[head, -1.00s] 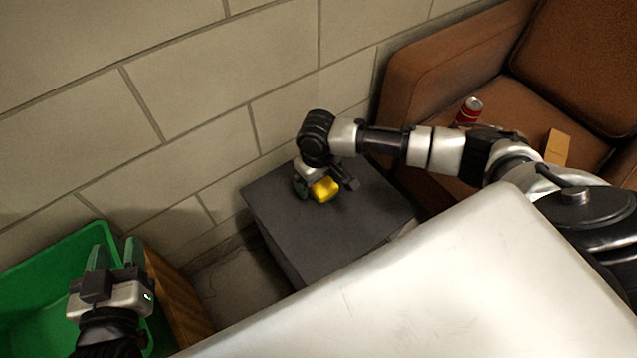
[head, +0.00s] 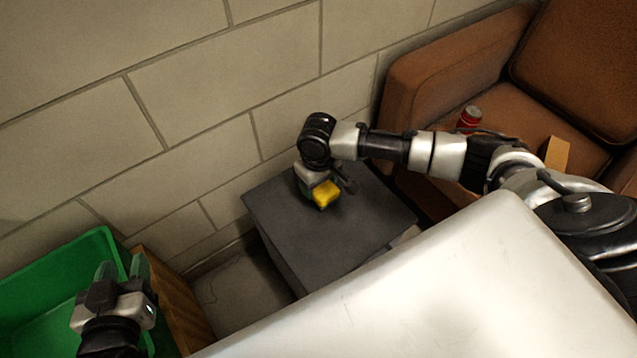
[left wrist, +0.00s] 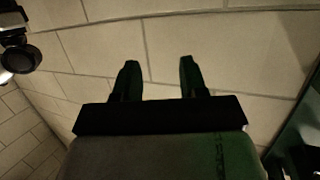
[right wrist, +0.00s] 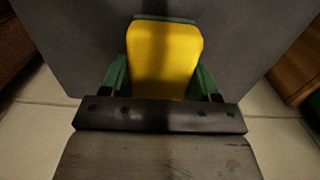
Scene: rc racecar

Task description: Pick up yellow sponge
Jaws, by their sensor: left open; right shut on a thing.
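The yellow sponge (head: 327,194) is at the dark grey side table, near its middle, in the head view. My right gripper (head: 322,199) is shut on it. In the right wrist view the sponge (right wrist: 164,58) sits between the two green fingers, which touch its sides, with the dark table top behind it. Whether it touches the table top is hard to tell. My left gripper (head: 122,268) is open and empty by the green bin at the lower left; its fingers (left wrist: 157,80) show apart in the left wrist view with only wall behind.
The grey side table (head: 365,222) stands against the block wall. A green bin (head: 60,262) is at the left beside a wooden piece (head: 182,300). A white surface (head: 440,290) fills the foreground. A brown couch (head: 420,85) holds a red can (head: 469,116) and a tan block (head: 557,152).

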